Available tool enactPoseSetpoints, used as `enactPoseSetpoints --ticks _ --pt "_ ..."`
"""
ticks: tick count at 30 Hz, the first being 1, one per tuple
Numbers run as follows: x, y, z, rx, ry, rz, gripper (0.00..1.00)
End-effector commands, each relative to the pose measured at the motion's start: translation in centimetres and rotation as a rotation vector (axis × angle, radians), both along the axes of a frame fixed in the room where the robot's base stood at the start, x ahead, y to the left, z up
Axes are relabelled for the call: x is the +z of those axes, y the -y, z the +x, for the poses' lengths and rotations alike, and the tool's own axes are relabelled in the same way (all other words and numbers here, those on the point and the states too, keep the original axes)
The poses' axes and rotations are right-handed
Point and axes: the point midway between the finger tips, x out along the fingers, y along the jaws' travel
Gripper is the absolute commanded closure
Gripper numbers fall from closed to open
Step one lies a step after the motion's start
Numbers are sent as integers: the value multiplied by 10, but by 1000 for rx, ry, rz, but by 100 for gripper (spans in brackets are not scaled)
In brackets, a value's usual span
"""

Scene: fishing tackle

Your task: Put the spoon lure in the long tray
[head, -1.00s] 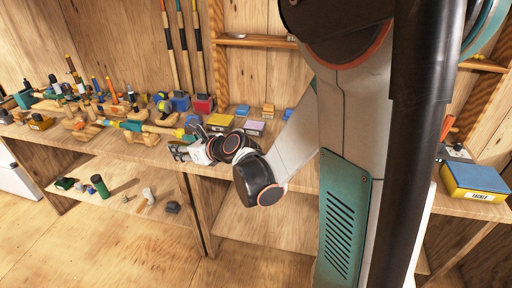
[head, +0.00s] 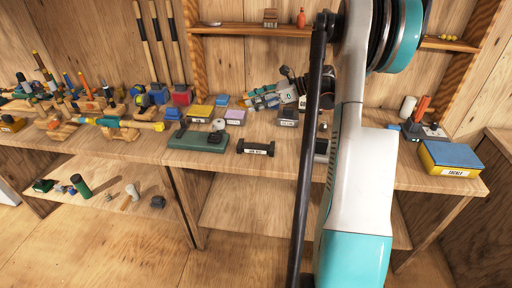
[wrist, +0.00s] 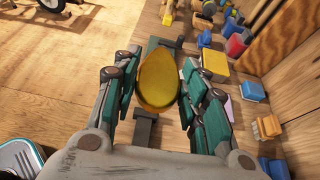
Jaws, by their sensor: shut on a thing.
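The gold, leaf-shaped spoon lure (wrist: 158,82) is between the two teal finger pads of my gripper (wrist: 165,90) in the wrist view. My gripper is shut on it. In the head view my gripper (head: 256,101) is above the back of the bench, and I cannot make out the lure there. A dark bar-like part, probably this tray, shows below the lure in the wrist view (wrist: 144,128).
A dark green flat device (head: 198,139) lies left of the black tray. Small yellow, blue and purple boxes (head: 235,116) and a grey labelled box (head: 287,117) stand behind. A yellow-and-blue tackle box (head: 450,160) is at right. Tools crowd the left bench.

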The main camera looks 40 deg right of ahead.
Motion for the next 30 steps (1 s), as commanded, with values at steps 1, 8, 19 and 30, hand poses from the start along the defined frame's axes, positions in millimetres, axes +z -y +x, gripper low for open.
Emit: enactPoseSetpoints --ticks 1,8,19,30 --pt "1 9 -5 6 0 0 86" --pt "4 19 -13 26 0 0 86" --pt "-16 18 -12 25 -1 0 86" --pt "-107 18 -12 24 -1 -1 86"
